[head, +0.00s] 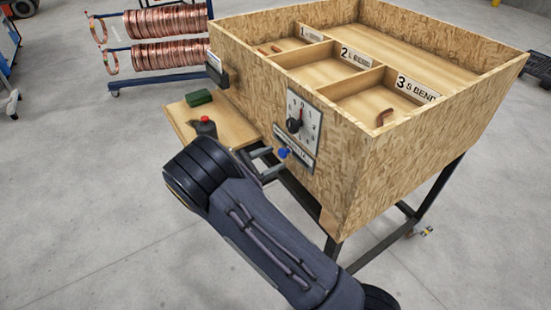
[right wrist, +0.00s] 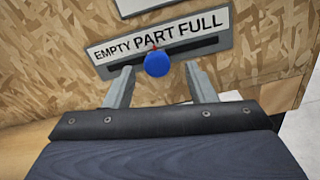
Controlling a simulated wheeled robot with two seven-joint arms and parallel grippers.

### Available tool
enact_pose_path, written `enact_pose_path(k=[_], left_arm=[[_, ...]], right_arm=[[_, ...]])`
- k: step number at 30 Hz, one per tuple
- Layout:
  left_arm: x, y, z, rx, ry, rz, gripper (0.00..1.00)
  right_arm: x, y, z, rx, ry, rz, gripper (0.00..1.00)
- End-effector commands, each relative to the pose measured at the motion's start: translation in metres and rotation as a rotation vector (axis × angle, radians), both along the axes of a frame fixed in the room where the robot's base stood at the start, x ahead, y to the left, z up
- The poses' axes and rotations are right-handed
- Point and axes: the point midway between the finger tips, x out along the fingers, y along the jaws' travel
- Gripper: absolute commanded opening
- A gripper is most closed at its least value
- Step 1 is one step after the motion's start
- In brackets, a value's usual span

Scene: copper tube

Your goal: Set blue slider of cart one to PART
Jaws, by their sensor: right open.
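The cart (head: 330,170) is a chipboard box on a dark frame. Its front has a label plate (right wrist: 165,35) reading EMPTY, PART, FULL, with a dark slot beneath. The blue slider (right wrist: 157,64) is a round knob at that slot; a thin red pointer above it shows below the word PART. The slider also shows in the head view (head: 284,153). My right gripper (right wrist: 158,72) is open, with one finger on each side of the knob; I cannot tell whether either finger touches it. My left gripper is out of view.
Above the plate is a dial (head: 303,125) with a dark knob. A wooden side shelf (head: 235,129) left of my right gripper holds a green block (head: 199,97) and a dark container with a red top (head: 204,126). Copper coils (head: 165,38) hang on a rack behind.

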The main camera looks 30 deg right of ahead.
Motion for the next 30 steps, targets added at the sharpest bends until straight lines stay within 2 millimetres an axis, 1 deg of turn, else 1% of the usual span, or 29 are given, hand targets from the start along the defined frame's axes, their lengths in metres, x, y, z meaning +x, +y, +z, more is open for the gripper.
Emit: enact_pose_path(k=[1, 6, 9, 12, 26, 29, 30], left_arm=[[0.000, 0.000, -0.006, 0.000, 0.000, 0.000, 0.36], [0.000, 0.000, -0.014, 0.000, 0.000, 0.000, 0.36], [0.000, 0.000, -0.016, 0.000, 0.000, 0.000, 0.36], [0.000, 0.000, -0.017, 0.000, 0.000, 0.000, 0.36], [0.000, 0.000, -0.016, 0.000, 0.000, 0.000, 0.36], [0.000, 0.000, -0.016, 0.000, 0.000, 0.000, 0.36], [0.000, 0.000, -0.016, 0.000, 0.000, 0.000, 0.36]], right_arm=[[0.000, 0.011, -0.003, 0.000, -0.001, 0.004, 0.50], [-0.002, 0.040, -0.003, 0.000, 0.000, 0.005, 0.50], [-0.003, 0.051, -0.002, 0.001, 0.000, 0.002, 0.50], [-0.004, 0.057, -0.001, 0.000, 0.000, 0.002, 0.50], [-0.004, 0.058, -0.001, 0.000, 0.001, 0.001, 0.50], [-0.006, 0.054, 0.000, 0.020, -0.002, -0.011, 0.50], [-0.010, 0.049, 0.000, 0.047, -0.006, -0.028, 0.50]])
